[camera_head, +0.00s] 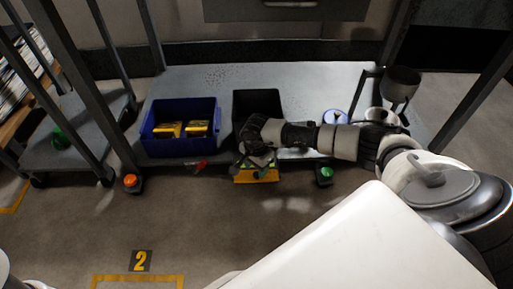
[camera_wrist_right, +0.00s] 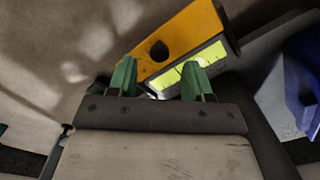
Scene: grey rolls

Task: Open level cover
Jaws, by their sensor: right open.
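A yellow block-like thing that looks like the level (camera_head: 256,174) is at the front edge of the grey shelf, below my right gripper. In the right wrist view the level (camera_wrist_right: 180,38) has a yellow face with a dark round hole and a bright yellow-green window along its lower edge. I cannot tell which part is the cover. My right gripper (camera_wrist_right: 158,80) has green fingers spread apart, with the window just beyond their tips. Nothing shows clasped between them. In the head view the right gripper (camera_head: 258,160) is small and partly hidden by its wrist. My left gripper is out of view.
A blue bin (camera_head: 180,148) with yellow boxes stands left on the grey shelf (camera_head: 300,78). A black bin (camera_head: 257,100) stands behind my right wrist. Metal posts rise on both sides. An orange knob (camera_head: 130,181) and a green knob (camera_head: 324,175) sit at the front. The floor in front is clear.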

